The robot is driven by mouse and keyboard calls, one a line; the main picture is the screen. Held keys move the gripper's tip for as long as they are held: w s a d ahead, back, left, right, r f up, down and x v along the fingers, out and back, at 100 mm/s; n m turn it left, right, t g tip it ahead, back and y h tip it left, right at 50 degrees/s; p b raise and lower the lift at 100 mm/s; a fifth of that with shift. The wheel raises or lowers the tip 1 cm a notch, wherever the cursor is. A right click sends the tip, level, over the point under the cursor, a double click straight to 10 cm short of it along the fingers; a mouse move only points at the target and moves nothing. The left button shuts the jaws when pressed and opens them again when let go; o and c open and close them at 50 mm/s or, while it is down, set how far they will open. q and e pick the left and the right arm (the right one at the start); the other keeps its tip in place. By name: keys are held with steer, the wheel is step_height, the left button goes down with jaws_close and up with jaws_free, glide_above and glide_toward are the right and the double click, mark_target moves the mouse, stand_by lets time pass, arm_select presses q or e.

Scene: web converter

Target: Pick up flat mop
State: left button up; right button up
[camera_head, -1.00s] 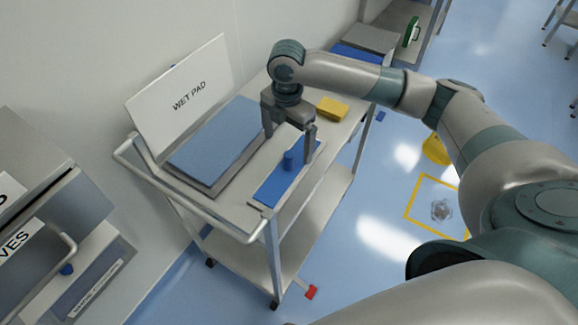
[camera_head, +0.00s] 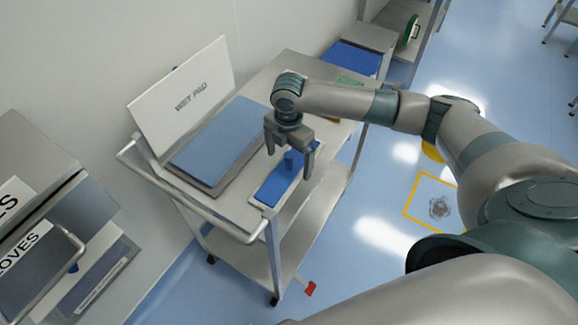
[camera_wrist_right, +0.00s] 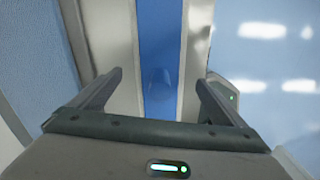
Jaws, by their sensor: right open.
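The flat mop (camera_head: 272,190) is a long blue plate with a short upright blue peg. It lies on the right side of the cart's top. My right gripper (camera_head: 289,164) is open and points down over it, its two fingers on either side of the peg. The right wrist view also shows the mop (camera_wrist_right: 160,25) as a blue strip between the open fingers (camera_wrist_right: 160,78). The peg is faint there, and I cannot tell whether the fingers touch anything. My left gripper is not in view.
The metal cart (camera_head: 235,212) has a push rail (camera_head: 190,208) at its near end. A blue pad (camera_head: 215,142) lies left of the mop, before a "WET PAD" sign (camera_head: 180,90). A glove cabinet (camera_head: 40,150) stands at the left. Open floor lies right of the cart.

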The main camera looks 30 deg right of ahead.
steer(key=shift+f, duration=1.2)
steer(key=c, duration=1.3)
